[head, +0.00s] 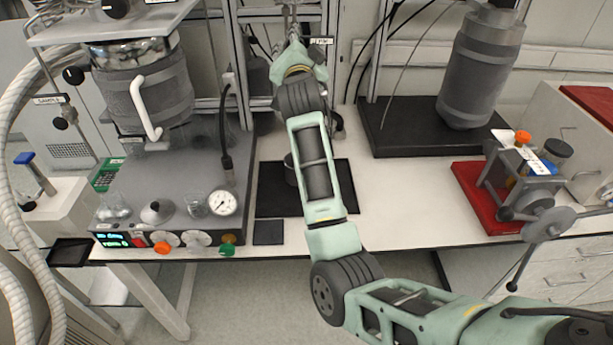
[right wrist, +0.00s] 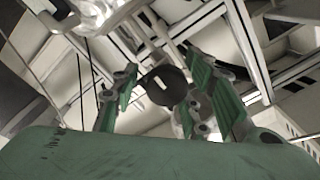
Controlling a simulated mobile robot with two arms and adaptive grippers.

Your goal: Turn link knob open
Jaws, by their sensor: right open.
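My right arm reaches up from the lower right to the frame at the back in the head view. My right gripper (head: 294,30) is at the top edge there, in front of the rails, beside a small white label (head: 321,41) too small to read surely. In the right wrist view my right gripper (right wrist: 162,78) is open, with green and grey fingers apart. A dark round knob (right wrist: 165,90) with a white mark shows between the fingers. I cannot tell whether they touch it. In the head view the knob is hidden by the gripper. My left gripper is not in view.
A reactor vessel (head: 145,90) stands over a grey control unit (head: 175,200) with a gauge (head: 222,203) at left. Another dark vessel (head: 480,70) stands back right. A red tray (head: 478,195) with a clamp device is at right. The bench middle right is clear.

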